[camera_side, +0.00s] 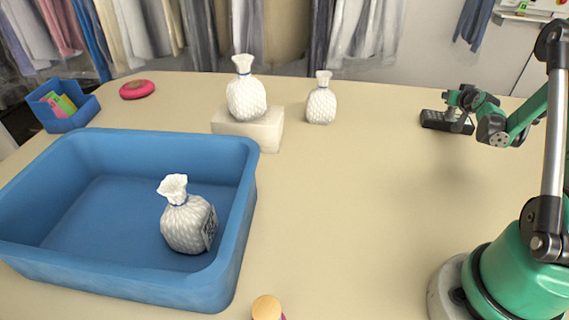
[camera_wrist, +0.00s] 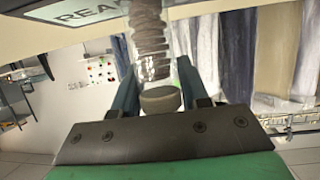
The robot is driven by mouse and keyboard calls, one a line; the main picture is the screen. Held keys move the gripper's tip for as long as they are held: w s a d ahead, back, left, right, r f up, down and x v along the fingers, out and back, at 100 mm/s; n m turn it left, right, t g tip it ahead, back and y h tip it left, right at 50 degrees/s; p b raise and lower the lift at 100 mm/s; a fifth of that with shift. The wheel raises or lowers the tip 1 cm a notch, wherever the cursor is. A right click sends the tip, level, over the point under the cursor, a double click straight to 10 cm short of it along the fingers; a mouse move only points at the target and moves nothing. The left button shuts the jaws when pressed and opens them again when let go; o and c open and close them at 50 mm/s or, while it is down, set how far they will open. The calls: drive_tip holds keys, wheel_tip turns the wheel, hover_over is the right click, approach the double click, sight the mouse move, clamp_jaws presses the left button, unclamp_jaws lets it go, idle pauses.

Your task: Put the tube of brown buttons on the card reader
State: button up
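The dark card reader (camera_side: 437,121) lies at the back right of the table. Its lettered panel (camera_wrist: 85,12) shows at the top left of the wrist view. In the side view my gripper (camera_side: 462,110) is right at the reader. The tube is hard to make out there, and I cannot tell whether its base touches the reader.
A blue tray (camera_side: 235,255) holds a white vase-like bag (camera_side: 187,222). Another bag (camera_side: 246,95) stands on a pale block (camera_side: 262,130), and a third (camera_side: 321,103) beside it. A wooden cap (camera_side: 267,308) shows at the front edge. The middle right table is clear.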

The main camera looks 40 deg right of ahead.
drive_tip(key=o, duration=0.3)
drive_tip(key=shift+r, duration=0.1)
drive_tip(key=shift+s+a+r, duration=0.1)
drive_tip(key=shift+r, duration=0.1)
drive_tip(key=v, duration=1)
drive_tip(key=w+a+r+n+t+y, duration=0.1)
drive_tip(key=w+a+r+n+y, duration=0.2)
drive_tip(key=a, duration=0.7)
drive_tip(key=w+a+r+n+y, duration=0.1)
drive_tip(key=w+a+n+y, duration=0.3)
drive_tip(key=a, duration=0.6)
drive_tip(key=s+a+n+g+y, duration=0.2)
drive_tip(key=s+a+n+y, duration=0.1)
drive_tip(key=a, duration=1.1)
drive_tip(key=shift+s+a+g, duration=0.4)
drive_tip(key=shift+s, duration=0.05)
